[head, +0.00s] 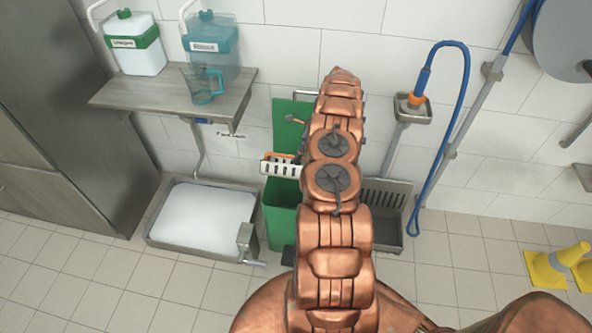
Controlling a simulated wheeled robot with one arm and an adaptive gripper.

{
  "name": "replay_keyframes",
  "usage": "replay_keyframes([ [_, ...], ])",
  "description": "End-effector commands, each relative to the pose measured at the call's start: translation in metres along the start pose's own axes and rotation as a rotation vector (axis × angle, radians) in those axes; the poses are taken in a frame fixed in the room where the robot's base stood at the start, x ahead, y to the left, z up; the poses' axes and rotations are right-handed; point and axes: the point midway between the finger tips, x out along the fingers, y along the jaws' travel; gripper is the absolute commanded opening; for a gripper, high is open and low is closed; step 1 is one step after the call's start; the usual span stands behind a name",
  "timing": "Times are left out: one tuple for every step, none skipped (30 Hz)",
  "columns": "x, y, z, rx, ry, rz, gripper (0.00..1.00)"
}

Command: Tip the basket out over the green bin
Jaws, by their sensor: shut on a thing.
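The basket (281,167) is a pale, slotted container in the head view, left of my arm. It is above the opening of the green bin (280,222). Its right part is hidden behind my copper arm, and its contents cannot be made out, though some orange shows along its top edge. The bin stands on the floor with its green lid (291,112) raised against the wall. My gripper (302,150) is mostly hidden by the arm and is shut on the basket. The basket looks roughly level.
A sink basin with white content (203,217) stands left of the bin. Above it, a shelf (150,97) carries two jugs and a clear teal pitcher (205,85). A grey slotted container (387,196) and a blue hose (466,95) are to the right.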

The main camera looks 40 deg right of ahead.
Motion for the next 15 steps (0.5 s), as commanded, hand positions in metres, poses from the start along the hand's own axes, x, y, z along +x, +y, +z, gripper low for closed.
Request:
replay_keyframes([
  [0.0000,0.0015,0.0002,-0.005,-0.001,-0.010,0.00],
  [-0.0005,0.0008,0.0003,-0.008,-0.001,-0.022,0.00],
  [-0.0012,0.0004,0.0005,-0.013,0.000,-0.035,0.00],
  [-0.0012,0.0010,0.0006,-0.017,0.000,-0.042,0.00],
  [-0.0009,0.0016,0.0006,-0.021,0.000,-0.048,0.00],
  [-0.0007,0.0015,0.0006,-0.025,0.000,-0.058,0.00],
  [-0.0007,0.0011,0.0006,-0.027,0.000,-0.066,0.00],
  [-0.0006,0.0007,0.0006,-0.030,0.001,-0.072,0.00],
  [-0.0004,0.0006,0.0005,-0.033,0.001,-0.077,0.00],
  [-0.0002,0.0006,0.0003,-0.035,0.002,-0.079,0.00],
  [0.0000,0.0006,0.0002,-0.036,0.002,-0.080,0.00],
  [0.0003,0.0006,0.0001,-0.037,0.002,-0.083,0.00],
  [0.0003,0.0007,0.0000,-0.038,0.002,-0.085,0.00],
  [0.0005,0.0008,0.0000,-0.039,0.002,-0.089,0.00],
  [0.0008,0.0009,0.0000,-0.042,0.001,-0.097,0.00],
])
